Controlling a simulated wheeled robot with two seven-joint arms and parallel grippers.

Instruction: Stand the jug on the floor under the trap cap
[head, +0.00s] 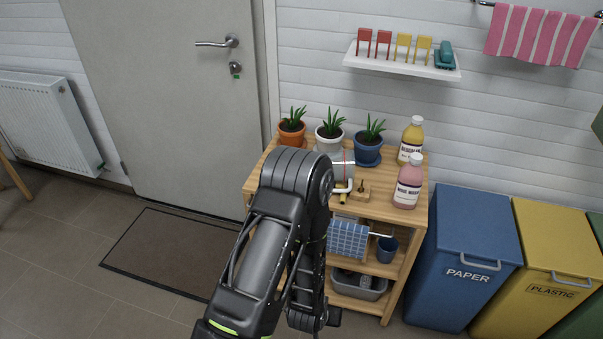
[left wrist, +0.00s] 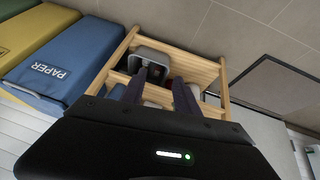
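A pale grey vessel (head: 348,159) with a thin red line and a light handle stands on the wooden shelf's top in the head view. It may be the jug, but my arm covers its left part. My left arm rises in front of the shelf and bends down again; its gripper is not clearly seen in the head view. In the left wrist view my left gripper (left wrist: 160,80) has its two dark fingers apart with no held object visible between them, pointing toward the shelf's lower part. The trap cap is not seen. My right gripper is in neither view.
The wooden shelf (head: 410,218) holds potted plants, two bottles (head: 409,182), a checked cloth (head: 348,239), a blue cup (head: 387,249) and a grey tub (head: 377,291). Blue (head: 470,240) and yellow bins stand to its right. A doormat (head: 165,250) and open floor lie left.

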